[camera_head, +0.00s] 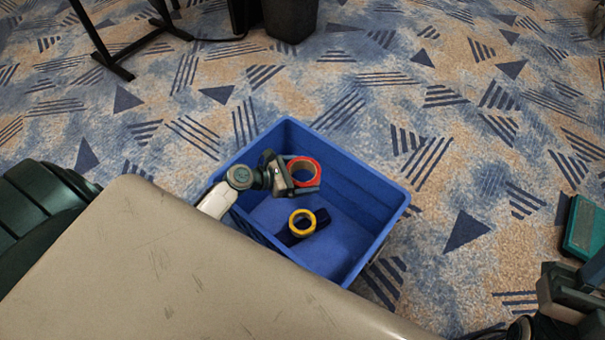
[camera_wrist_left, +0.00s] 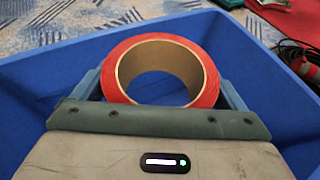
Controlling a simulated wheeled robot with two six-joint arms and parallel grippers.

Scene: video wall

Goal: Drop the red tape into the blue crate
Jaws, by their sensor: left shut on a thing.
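The red tape (camera_head: 317,167) is a red roll with a brown cardboard core. My left gripper (camera_head: 303,173) reaches over the left wall of the blue crate (camera_head: 365,183) and is shut on the roll. It holds the red tape above the crate's inside. In the left wrist view the red tape (camera_wrist_left: 208,72) stands between the two fingers of the gripper (camera_wrist_left: 160,90), with blue crate walls (camera_wrist_left: 50,75) around it. At lower right in the head view, part of my right arm shows, with its gripper (camera_head: 572,300) not clear enough to judge.
A dark bin (camera_head: 290,18) and black stand legs (camera_head: 110,55) are at the back. A teal object (camera_head: 585,228) is at right.

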